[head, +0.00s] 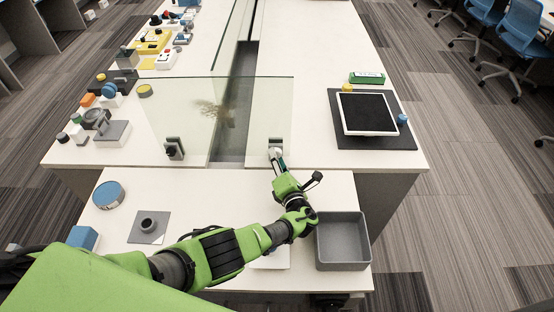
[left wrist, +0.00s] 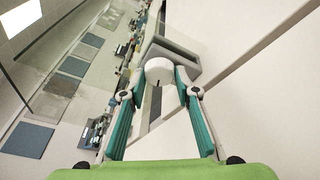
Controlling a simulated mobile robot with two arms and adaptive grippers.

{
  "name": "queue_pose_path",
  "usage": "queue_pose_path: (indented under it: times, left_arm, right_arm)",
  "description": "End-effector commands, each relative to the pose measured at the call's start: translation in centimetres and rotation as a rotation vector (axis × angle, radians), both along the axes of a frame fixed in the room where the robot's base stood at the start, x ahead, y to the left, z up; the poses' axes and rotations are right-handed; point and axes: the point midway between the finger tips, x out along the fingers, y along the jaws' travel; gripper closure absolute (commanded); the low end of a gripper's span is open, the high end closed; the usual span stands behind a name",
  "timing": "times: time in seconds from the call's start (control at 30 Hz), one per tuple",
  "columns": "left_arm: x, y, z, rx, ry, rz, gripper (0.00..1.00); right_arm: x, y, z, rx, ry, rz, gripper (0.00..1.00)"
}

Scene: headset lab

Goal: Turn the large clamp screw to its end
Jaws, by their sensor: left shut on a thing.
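My left gripper (head: 277,160) reaches over the front table to the right-hand grey clamp (head: 276,142) at the near edge of the glass panel. In the left wrist view, the left gripper (left wrist: 160,92) has its teal fingers on either side of a round white screw head (left wrist: 158,69) and is shut on it. The screw head sits on the grey clamp block (left wrist: 180,58). A second clamp with a dark knob (head: 174,150) stands to the left. The screw's thread is hidden.
The upright glass panel (head: 180,105) stands just behind the clamps. On the front table are a grey bin (head: 342,262), a blue-topped round tin (head: 108,194) and a grey plate with a ring (head: 150,226). A framed black tablet (head: 366,114) lies at the right.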

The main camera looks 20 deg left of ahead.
Motion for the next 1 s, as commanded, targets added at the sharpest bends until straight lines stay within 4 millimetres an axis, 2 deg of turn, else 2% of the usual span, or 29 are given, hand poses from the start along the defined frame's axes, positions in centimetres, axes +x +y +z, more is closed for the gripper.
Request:
queue_pose_path:
  times: [0.17, 0.2, 0.27, 0.7, 1.0]
  left_arm:
    - [0.1, 0.0, 0.1, 0.0, -0.002, 0.0, 0.93]
    - [0.1, 0.0, 0.1, -0.001, -0.002, 0.0, 0.69]
    - [0.1, 0.0, 0.1, -0.001, -0.002, 0.0, 0.54]
    - [0.0, 0.0, 0.2, -0.003, -0.001, -0.001, 0.54]
    - [0.0, 0.0, 1.9, -0.006, -0.003, 0.0, 0.54]
  right_arm:
    - [0.0, 0.0, 0.0, 0.0, 0.0, 0.0, 0.54]
    - [0.0, 0.0, 0.0, 0.0, 0.0, 0.0, 0.54]
    - [0.0, 0.0, 0.0, 0.0, 0.0, 0.0, 0.54]
    - [0.0, -0.4, 0.0, -0.004, 0.0, 0.002, 0.54]
    - [0.0, -0.2, 0.0, -0.002, 0.0, 0.001, 0.54]
